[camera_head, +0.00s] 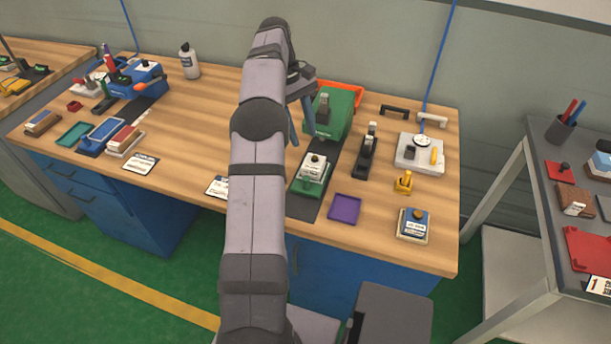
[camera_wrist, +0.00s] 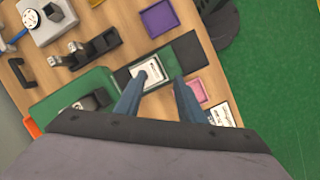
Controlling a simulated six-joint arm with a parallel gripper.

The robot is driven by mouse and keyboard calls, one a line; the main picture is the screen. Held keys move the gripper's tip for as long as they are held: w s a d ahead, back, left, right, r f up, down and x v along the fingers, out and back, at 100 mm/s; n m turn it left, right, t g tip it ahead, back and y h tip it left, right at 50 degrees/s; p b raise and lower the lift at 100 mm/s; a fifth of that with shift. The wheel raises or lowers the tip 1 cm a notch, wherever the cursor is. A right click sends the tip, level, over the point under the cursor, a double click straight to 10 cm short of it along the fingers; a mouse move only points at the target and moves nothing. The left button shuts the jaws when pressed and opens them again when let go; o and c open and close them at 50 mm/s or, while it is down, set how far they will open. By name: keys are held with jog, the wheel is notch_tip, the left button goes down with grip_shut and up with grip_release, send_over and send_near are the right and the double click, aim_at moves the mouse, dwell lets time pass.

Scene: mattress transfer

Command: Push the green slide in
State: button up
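The green slide (camera_head: 308,187) sticks out from the front of the green machine (camera_head: 340,108) on a dark base strip. It carries a white labelled block with a dark top in the head view. In the wrist view the slide (camera_wrist: 165,58) shows as a green frame around a white labelled piece, with the green machine body (camera_wrist: 75,97) at lower left. My gripper (camera_head: 303,138) is above and left of the slide in the head view. In the wrist view its two fingers (camera_wrist: 158,80) are spread apart, with nothing seen held between them. My arm hides part of the bench.
A purple tray (camera_head: 344,208) lies right of the slide, and a black stapler-like tool (camera_head: 368,150) stands right of the machine. A pink tray (camera_wrist: 197,91) lies near the right finger. A blue machine (camera_head: 135,80) stands at the left. An orange bin (camera_head: 350,89) is behind.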

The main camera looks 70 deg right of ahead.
notch_tip(320, 180, up, 3)
jog(key=s+a, duration=0.1)
jog(key=a, duration=0.1)
notch_tip(320, 180, up, 2)
send_over(306, 178)
jog(key=s+a, duration=0.1)
jog(key=a, duration=0.1)
jog(key=s+a+f+b, duration=0.1)
jog(key=s+a, duration=0.1)
jog(key=a, duration=0.1)
jog(key=a+f+m+h, duration=0.25)
jog(key=f+m, duration=0.35)
jog(key=f, duration=0.5)
jog(key=w+d+m+t+h, duration=0.2)
jog(key=w+d+m+h, duration=0.1)
jog(key=d+m, duration=0.2)
jog(key=shift+w+f+m, duration=0.2)
jog(key=shift+f+m, duration=0.15)
jog(key=shift+m, duration=0.65)
jog(key=shift+f, duration=0.1)
jog(key=shift+p+x, duration=0.4)
jog(key=shift+x, duration=3.15)
